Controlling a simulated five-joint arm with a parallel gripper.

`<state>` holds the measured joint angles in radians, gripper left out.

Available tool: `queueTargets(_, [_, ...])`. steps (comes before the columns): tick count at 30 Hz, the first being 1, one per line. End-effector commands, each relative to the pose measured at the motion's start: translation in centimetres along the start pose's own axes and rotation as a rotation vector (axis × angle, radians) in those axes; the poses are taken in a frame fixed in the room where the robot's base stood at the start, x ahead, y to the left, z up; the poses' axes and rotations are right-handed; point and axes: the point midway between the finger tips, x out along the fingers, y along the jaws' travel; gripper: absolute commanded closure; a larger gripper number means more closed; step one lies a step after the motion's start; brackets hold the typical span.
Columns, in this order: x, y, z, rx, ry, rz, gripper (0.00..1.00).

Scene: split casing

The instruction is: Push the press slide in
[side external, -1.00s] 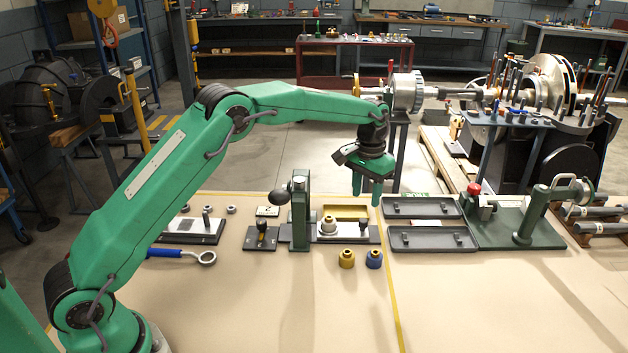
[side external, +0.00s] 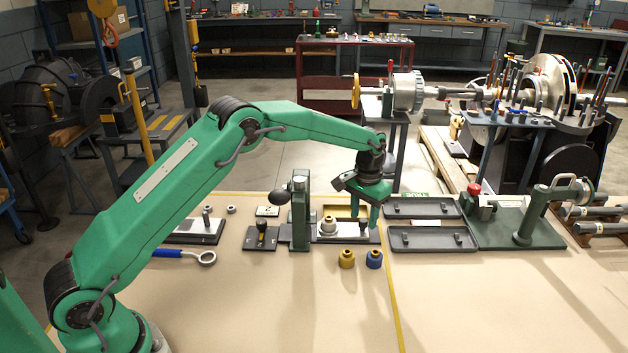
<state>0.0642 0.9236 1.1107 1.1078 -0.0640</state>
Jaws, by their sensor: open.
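The press has a green upright column (side external: 300,222) with a dark ball knob (side external: 280,198) on its left. The press slide (side external: 342,236), a light plate on a dark base, sticks out to the right of the column. A brass and grey bushing (side external: 328,226) sits on the slide. My gripper (side external: 364,219) points down at the slide's right end, with its fingers apart and nothing seen between them. The fingers hide part of that end, including most of its small dark handle. I cannot tell whether they touch it.
A brass bushing (side external: 346,259) and a blue one (side external: 374,259) stand in front of the slide. Two grey trays (side external: 432,240) and a green fixture (side external: 515,225) lie to the right. A blue-handled ring tool (side external: 182,254) lies left. The front mat is clear.

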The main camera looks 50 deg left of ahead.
Motion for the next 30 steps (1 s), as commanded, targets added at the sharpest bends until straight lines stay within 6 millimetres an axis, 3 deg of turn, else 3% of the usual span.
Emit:
queueTargets(13, [1.07, 0.0, 0.02, 0.0, 0.0, 0.0, 0.57])
queueTargets(20, [1.04, 0.0, 0.01, 0.0, 0.001, 0.0, 1.0])
queueTargets(30, [0.92, -0.47, 0.36, -0.001, 0.001, 0.0, 1.0])
